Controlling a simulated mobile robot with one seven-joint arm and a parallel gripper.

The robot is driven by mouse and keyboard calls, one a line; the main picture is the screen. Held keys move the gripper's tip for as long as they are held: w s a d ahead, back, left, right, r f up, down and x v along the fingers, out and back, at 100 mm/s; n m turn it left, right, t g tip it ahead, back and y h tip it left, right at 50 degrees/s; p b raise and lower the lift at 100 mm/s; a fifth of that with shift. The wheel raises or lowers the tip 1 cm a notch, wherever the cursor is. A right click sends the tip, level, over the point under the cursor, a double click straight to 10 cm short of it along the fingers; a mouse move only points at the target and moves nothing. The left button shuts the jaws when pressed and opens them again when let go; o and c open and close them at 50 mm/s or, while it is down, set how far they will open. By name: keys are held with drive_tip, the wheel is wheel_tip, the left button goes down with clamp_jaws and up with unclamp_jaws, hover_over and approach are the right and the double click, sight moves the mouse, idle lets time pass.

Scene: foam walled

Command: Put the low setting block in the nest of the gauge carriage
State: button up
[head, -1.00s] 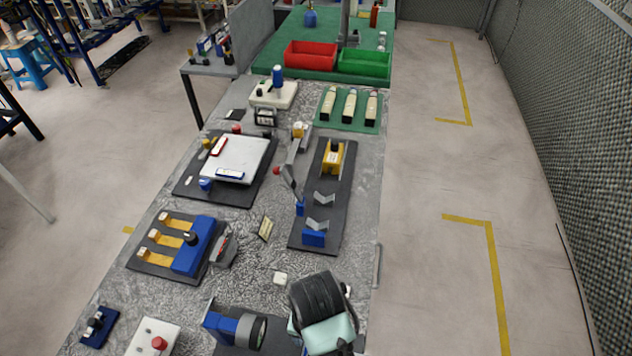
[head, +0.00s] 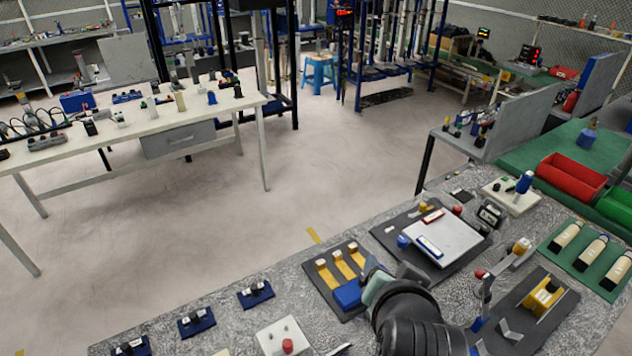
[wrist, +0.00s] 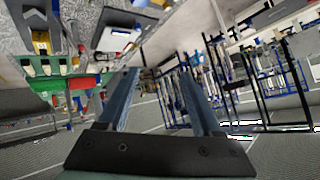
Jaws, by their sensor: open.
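My gripper (wrist: 156,72) is open and empty in the wrist view, with its two fingers apart. In the head view my arm covers its fingertips. I cannot tell which piece is the low setting block.
A dark board with a white plate (head: 447,237) lies behind the blue fixture. A jointed stand (head: 487,290) rises beside the long plate. Small blue holders (head: 197,321) and a white box with a red button (head: 283,337) stand at the front. A green tray (head: 590,262) is at right.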

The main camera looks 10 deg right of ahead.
drive_tip(key=w+a+r+n+t, duration=0.1)
drive_tip(key=a+r+t, duration=0.2)
drive_tip(key=r, duration=0.6)
drive_tip(key=w+a+r+n+t, duration=0.1)
drive_tip(key=a+r+n+t, duration=0.15)
drive_tip(key=r, duration=0.55)
drive_tip(key=w+a+r+n+t, duration=0.1)
drive_tip(key=w+a+r+t, duration=0.2)
drive_tip(key=r, duration=0.6)
drive_tip(key=s+a+r+n+t+y, duration=0.1)
drive_tip(key=s+a+r+t, duration=0.3)
drive_tip(key=r, duration=0.5)
drive_tip(key=s+a+r+n+t+y, duration=0.2)
drive_tip(key=s+a+r+n+t, duration=0.1)
drive_tip(key=s+r+t, duration=0.2)
wheel_tip(320, 180, up, 4)
drive_tip(key=s, duration=0.2)
drive_tip(key=shift+s+a, duration=0.35)
drive_tip(key=shift+a, duration=0.05)
